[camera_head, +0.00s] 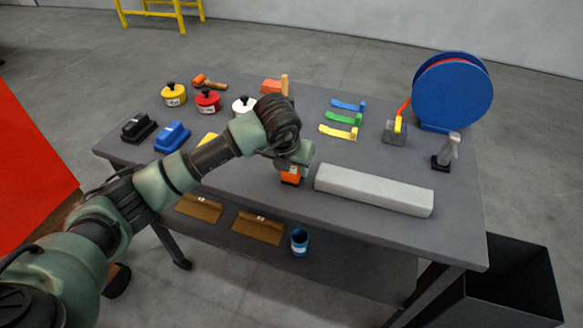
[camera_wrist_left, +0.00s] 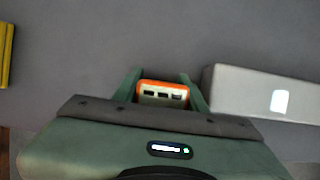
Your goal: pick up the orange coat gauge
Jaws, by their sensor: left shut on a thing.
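The orange coat gauge (camera_head: 291,176) is at my left gripper near the front middle of the grey table (camera_head: 250,196). In the left wrist view the gauge (camera_wrist_left: 163,95) shows an orange rim and a pale face with dark marks. My left gripper (camera_wrist_left: 161,88) has a green finger on each side of it and is shut on it. The head view does not clearly show whether the gauge touches the table. My right gripper is in neither view.
A long pale grey block (camera_head: 373,190) lies close to the right of my left gripper. Pots (camera_head: 207,101) and blocks (camera_head: 172,137) stand at the left.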

